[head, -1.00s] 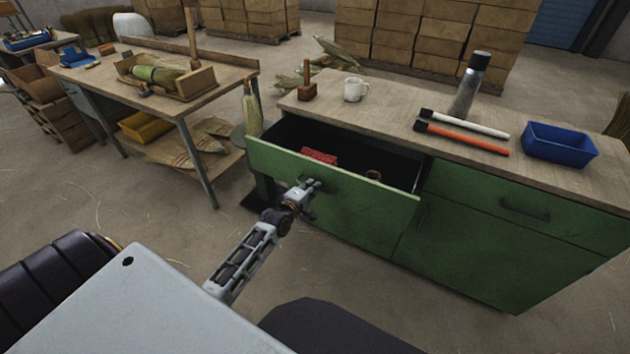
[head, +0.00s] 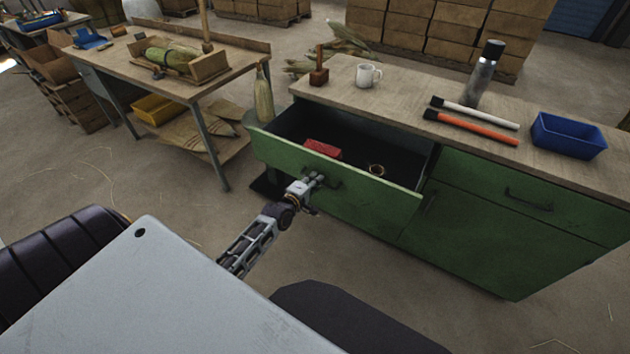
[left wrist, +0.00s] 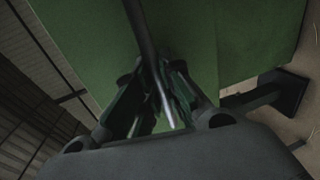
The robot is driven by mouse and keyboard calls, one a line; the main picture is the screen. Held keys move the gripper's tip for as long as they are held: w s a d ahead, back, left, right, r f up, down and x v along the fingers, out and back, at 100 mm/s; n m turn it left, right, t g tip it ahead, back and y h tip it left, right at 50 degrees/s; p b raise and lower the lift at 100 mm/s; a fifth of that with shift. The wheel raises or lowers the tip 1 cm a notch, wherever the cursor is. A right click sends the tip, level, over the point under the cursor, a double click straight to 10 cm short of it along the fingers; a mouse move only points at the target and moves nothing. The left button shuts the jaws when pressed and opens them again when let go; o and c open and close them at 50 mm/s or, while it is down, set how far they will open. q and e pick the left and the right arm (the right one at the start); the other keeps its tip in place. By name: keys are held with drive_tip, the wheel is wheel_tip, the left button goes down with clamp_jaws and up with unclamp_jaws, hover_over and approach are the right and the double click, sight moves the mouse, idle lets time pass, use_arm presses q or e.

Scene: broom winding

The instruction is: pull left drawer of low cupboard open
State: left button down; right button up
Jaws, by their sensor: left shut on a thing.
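The low cupboard (head: 480,240) is green with a wooden top. Its left drawer (head: 370,205) stands well open, and a red item (head: 322,148) and a small ring-like item (head: 376,170) lie inside. My left gripper (head: 314,180) is at the drawer's front and is shut on its dark bar handle (head: 332,184). In the left wrist view the handle (left wrist: 144,35) runs between the two fingers (left wrist: 155,95), with the green drawer front (left wrist: 215,45) behind. My right gripper is not in view.
On the cupboard top are a mallet (head: 319,68), white mug (head: 368,75), flask (head: 485,72), a white and an orange rod (head: 478,130), and a blue bin (head: 568,136). A workbench (head: 110,62) stands at left. The right drawer (head: 530,190) is shut.

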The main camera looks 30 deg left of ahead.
use_arm(q)
drive_tip(key=c, duration=1.5)
unclamp_jaws()
drive_tip(key=shift+c, duration=0.2)
drive_tip(key=v, duration=1.2)
drive_tip(key=shift+f, duration=0.1)
drive_tip(key=s+d+f+m+g, duration=0.1)
drive_tip(key=s+f+m+g, duration=0.2)
drive_tip(key=f, duration=0.8)
drive_tip(key=s+f+m+g, duration=0.25)
drive_tip(key=s+f, duration=0.25)
drive_tip(key=f, duration=0.6)
drive_tip(key=s+d+f+m+g, duration=0.15)
drive_tip(key=s+f+m, duration=0.25)
drive_tip(key=f, duration=0.7)
drive_tip(key=s+f+m+g, duration=0.3)
drive_tip(key=s+f+m, duration=0.2)
drive_tip(key=s+f, duration=0.4)
drive_tip(key=s+d+f+m+g, duration=0.1)
drive_tip(key=s+f+m+g, duration=0.3)
drive_tip(key=s+f, duration=0.5)
drive_tip(key=s+m, duration=0.2)
drive_tip(key=s, duration=0.6)
drive_tip(key=shift+s+f+y, duration=0.25)
drive_tip(key=shift+f+y, duration=0.05)
